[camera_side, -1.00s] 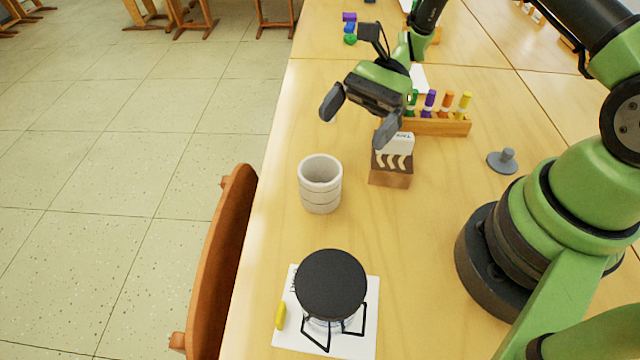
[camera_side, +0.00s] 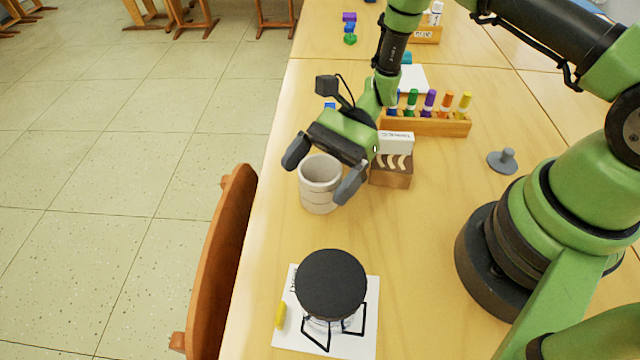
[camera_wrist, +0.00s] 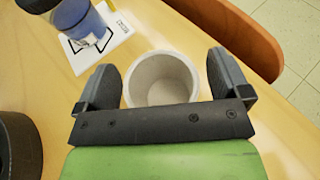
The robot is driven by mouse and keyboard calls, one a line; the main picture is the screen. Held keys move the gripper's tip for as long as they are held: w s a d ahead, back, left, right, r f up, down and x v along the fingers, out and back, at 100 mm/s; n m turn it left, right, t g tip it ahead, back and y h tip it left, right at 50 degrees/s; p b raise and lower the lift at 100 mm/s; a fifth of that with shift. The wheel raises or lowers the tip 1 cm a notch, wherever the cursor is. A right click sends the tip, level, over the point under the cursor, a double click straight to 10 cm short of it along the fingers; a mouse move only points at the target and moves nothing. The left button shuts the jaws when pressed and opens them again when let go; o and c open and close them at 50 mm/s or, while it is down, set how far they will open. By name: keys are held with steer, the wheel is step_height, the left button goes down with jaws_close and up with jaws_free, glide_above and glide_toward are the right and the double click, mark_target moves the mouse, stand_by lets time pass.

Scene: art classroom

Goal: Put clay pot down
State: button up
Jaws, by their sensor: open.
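The clay pot (camera_side: 319,192) is a pale grey, open-topped cup with ring lines. It stands upright on the table near its left edge. My gripper (camera_side: 325,175) is open at the pot, with one dark finger on each side of the rim. In the wrist view the pot (camera_wrist: 160,80) appears between the two spread fingers of my gripper (camera_wrist: 163,85), with gaps visible on both sides. The pot looks empty; its far lower side is hidden.
A chair (camera_side: 226,250) is left of the table. A grey knobbed disc (camera_side: 503,162) lies right.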

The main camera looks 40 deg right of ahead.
steer(key=c, duration=1.1)
steer(key=shift+c, duration=0.2)
steer(key=shift+r, duration=0.6)
step_height(320, 180, up, 7)
steer(key=w+d+r+m+t+h, duration=0.1)
steer(key=w+d+m+t+h, duration=0.3)
steer(key=w+d+m+t, duration=0.6)
steer(key=w+d+r+m+t+h, duration=0.1)
steer(key=w+d+m+t+h, duration=0.5)
steer(key=d, duration=0.9)
steer(key=shift+n+g+y, duration=0.4)
steer(key=shift+g+y, duration=0.4)
steer(key=shift+y, duration=0.1)
steer(key=shift+w+d+f, duration=0.1)
steer(key=shift+w+f, duration=0.15)
steer(key=shift+f, duration=1.4)
steer(key=shift+w+d+f, duration=0.15)
steer(key=shift+w+f, duration=0.05)
steer(key=shift+f, duration=1.45)
steer(key=shift+w+d+f, duration=0.1)
steer(key=shift+w+f, duration=0.15)
steer(key=shift+f, duration=1.4)
